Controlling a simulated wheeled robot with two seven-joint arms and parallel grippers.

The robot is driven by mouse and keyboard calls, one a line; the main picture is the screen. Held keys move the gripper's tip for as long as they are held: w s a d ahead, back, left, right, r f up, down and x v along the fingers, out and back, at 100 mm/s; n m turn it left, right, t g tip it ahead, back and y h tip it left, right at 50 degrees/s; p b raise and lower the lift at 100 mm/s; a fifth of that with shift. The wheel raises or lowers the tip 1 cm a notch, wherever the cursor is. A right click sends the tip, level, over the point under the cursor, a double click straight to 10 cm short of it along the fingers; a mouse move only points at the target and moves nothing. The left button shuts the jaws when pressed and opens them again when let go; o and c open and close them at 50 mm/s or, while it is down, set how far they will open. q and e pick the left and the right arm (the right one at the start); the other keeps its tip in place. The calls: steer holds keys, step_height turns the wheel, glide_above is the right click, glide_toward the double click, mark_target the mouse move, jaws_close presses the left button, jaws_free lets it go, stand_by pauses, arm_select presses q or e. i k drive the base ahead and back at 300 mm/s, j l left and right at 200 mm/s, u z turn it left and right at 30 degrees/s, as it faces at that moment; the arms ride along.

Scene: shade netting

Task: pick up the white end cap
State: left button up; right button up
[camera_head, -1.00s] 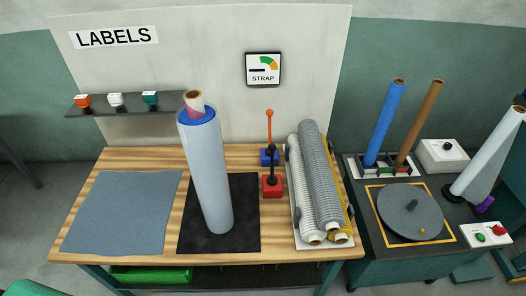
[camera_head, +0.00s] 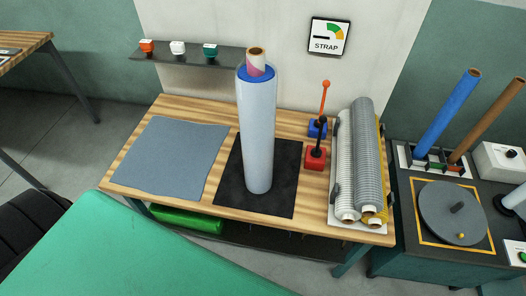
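The white end cap (camera_head: 177,47) stands on the dark wall shelf (camera_head: 190,57) at the upper left. It sits between an orange cap (camera_head: 147,46) and a green cap (camera_head: 210,50), with gaps on both sides. Neither of my grippers is in view, so nothing is seen touching the white cap.
Below the shelf, a wooden bench (camera_head: 131,144) carries a grey sheet (camera_head: 172,157), an upright film roll (camera_head: 258,135), a red clamp (camera_head: 315,158) and several lying rolls (camera_head: 362,160). A turntable (camera_head: 440,225) is at right.

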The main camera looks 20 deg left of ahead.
mark_target(178, 48)
steer(key=u, duration=1.4)
steer(key=i+j, duration=0.15)
steer(key=j, duration=0.2)
steer(key=i+j+z, duration=0.1)
steer(key=j, duration=0.3)
steer(key=i+j, duration=0.2)
steer(key=j, duration=0.15)
steer(key=i+j+z, duration=0.1)
steer(key=j, duration=0.3)
steer(key=i+j+z, duration=0.1)
steer(key=j, duration=0.3)
steer(key=i, duration=0.05)
